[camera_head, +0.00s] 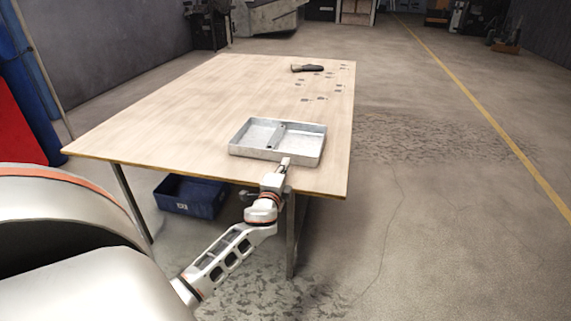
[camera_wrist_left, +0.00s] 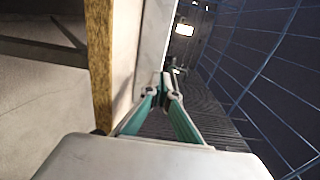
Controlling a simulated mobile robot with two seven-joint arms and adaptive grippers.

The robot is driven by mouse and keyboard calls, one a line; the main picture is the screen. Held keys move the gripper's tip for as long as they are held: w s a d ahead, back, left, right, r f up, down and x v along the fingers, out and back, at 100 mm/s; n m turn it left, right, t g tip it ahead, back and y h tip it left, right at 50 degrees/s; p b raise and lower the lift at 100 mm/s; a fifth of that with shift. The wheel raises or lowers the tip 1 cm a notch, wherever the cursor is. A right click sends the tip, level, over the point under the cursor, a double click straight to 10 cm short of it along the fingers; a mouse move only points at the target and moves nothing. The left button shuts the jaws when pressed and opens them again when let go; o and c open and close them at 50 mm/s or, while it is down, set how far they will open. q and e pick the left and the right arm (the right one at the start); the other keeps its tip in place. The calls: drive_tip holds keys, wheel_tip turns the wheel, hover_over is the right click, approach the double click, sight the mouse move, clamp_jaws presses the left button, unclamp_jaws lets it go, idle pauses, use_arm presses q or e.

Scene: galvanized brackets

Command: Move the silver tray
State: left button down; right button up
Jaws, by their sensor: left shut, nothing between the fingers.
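The silver tray (camera_head: 310,155) lies on the wooden table (camera_head: 190,105) close to its near edge. It is a shallow metal tray with a divider across it, and its compartments look empty apart from small dark spots. My left gripper (camera_head: 286,162) is at the tray's near wall, right of its middle. In the left wrist view, my left gripper's (camera_wrist_left: 165,86) green-sided fingers come together with nothing between them, beside a pale upright strip that looks like the tray wall (camera_wrist_left: 155,45). I cannot tell whether they touch it. My right gripper is not in view.
Several small grey brackets (camera_head: 322,99) lie at the table's right side, with a dark-handled brush-like tool (camera_head: 307,68) behind them. A blue crate (camera_head: 190,196) stands on the floor under the table. The table's left and middle are clear.

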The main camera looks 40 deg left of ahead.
use_arm(q)
drive_tip(key=v, duration=0.8)
drive_tip(key=shift+s+p, duration=0.3)
drive_tip(key=shift+s, duration=0.1)
